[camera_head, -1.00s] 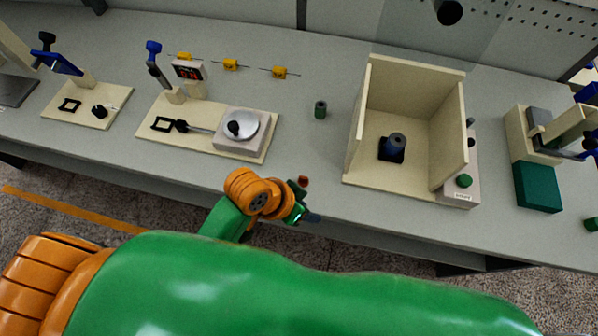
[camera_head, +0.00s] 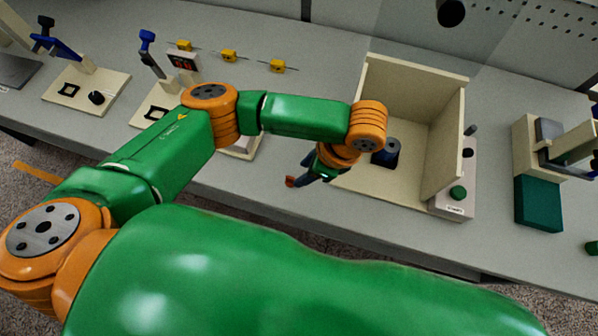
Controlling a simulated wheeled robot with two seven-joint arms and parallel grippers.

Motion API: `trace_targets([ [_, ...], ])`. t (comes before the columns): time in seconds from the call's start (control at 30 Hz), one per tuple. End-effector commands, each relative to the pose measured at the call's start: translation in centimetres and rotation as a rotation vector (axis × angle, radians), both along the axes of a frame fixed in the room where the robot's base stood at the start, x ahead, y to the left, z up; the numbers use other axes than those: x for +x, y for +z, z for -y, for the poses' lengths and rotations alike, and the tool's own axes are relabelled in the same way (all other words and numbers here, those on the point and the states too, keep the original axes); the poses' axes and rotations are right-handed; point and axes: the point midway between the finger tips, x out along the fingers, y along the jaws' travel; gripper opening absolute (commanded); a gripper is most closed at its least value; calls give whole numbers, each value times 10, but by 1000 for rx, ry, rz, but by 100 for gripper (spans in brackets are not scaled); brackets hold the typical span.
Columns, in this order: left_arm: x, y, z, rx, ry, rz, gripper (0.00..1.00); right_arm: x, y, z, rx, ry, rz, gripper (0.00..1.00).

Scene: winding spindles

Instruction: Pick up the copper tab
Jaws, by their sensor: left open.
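The copper tab (camera_head: 290,181) is a small reddish-brown piece near the front edge of the bench, left of the open cream box. My left arm reaches over the bench from the left and bends down at the wrist. My left gripper (camera_head: 304,173) is open and low, with its fingers pointing left at the tab. The fingertips are right beside the tab; I cannot tell whether they touch it. The wrist hides part of the fingers. My right gripper is not in view.
The cream box (camera_head: 447,140) holds a dark blue spindle (camera_head: 386,153). A grey control block with a green button (camera_head: 458,192) stands at its right. A scale fixture is partly behind my arm. A dark green block (camera_head: 538,204) is at the right. Yellow pieces (camera_head: 229,56) lie at the back.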

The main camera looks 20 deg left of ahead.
Motion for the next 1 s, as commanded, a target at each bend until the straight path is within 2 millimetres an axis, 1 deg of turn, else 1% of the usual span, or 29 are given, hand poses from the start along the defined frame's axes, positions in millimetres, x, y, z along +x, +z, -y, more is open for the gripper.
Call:
trace_targets([
  [0.1, 2, -11, -8, 21, 0, -2, 45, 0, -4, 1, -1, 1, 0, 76],
  [0.23, 3, -22, -11, 17, 0, 0, 45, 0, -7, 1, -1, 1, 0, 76],
  [0.37, 6, -51, -18, 17, 2, -3, 45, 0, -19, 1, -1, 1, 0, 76],
  [0.43, 8, -56, -23, 18, 1, 1, 45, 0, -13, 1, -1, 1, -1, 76],
  [0.53, 8, -64, -26, 16, 0, 4, 45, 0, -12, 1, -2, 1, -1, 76],
  [0.7, 8, -65, -26, 15, -2, 5, 45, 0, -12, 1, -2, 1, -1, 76],
  [0.73, 8, -65, -26, 15, -2, 5, 42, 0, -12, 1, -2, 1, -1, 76],
  [0.77, 8, -65, -26, 15, -2, 5, 34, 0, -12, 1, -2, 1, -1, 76],
  [0.8, 8, -65, -26, 15, -2, 5, 23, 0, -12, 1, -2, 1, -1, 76],
  [0.9, 8, -65, -26, 14, -2, 5, 0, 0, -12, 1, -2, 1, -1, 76],
  [1.0, 8, -65, -26, 14, -2, 5, 0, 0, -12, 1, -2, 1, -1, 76],
])
